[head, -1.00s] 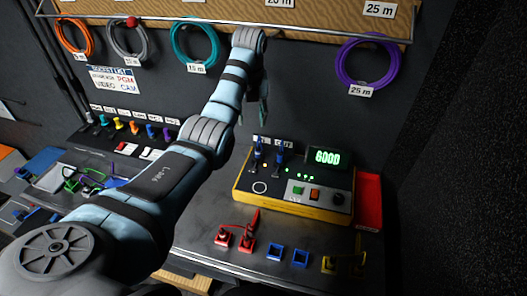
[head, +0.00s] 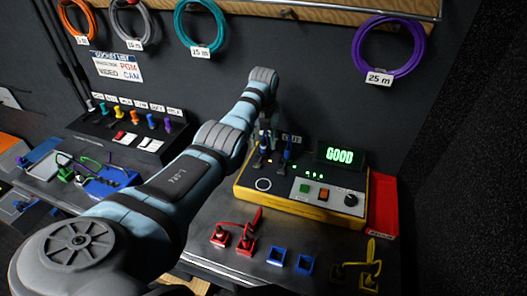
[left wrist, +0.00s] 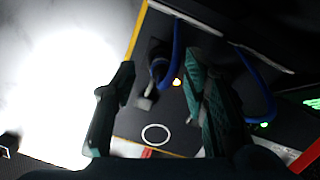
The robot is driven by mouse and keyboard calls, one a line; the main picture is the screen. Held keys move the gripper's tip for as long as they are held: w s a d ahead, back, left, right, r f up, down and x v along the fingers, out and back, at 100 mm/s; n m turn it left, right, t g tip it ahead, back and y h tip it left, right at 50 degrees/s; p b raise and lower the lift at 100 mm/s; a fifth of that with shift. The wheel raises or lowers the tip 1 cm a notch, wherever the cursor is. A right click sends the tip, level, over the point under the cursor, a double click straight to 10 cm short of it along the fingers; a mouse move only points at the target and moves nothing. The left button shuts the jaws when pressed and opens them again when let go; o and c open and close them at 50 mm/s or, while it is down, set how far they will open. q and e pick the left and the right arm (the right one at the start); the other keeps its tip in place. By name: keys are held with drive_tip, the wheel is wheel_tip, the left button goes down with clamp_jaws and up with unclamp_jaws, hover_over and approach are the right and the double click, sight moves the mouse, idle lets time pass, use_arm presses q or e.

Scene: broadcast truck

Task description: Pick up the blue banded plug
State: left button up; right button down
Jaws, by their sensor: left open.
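Two plugs with blue parts stand in the top of the yellow-edged tester box (head: 243,191): the left plug (head: 261,158) and the right plug (head: 287,149). My left gripper (head: 268,130) is above the left plug, partly covering it, open and empty. In the left wrist view the left gripper (left wrist: 162,80) has its fingers spread. A dark plug with a blue cable (left wrist: 177,48) shows between and beyond the fingers. A second blue cable (left wrist: 262,90) shows right of the right finger. I cannot tell whether a finger touches a plug. My right gripper is not in view.
The box has a lit GOOD display (head: 340,156). A red tray (head: 383,205) stands to its right. Red sockets (head: 245,246), blue sockets (head: 277,256) and a yellow plug (head: 370,270) are along the front. A purple cable coil (head: 388,47) hangs behind.

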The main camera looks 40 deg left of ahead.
sight(263, 140)
use_arm(q)
wheel_tip(263, 140, down, 3)
drive_tip(key=shift+w+r+b, duration=0.15)
drive_tip(key=shift+r+b, duration=0.05)
drive_tip(key=shift+b, duration=0.25)
drive_tip(key=shift+r, duration=0.1)
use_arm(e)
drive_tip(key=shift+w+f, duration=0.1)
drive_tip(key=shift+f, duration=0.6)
use_arm(q)
clamp_jaws()
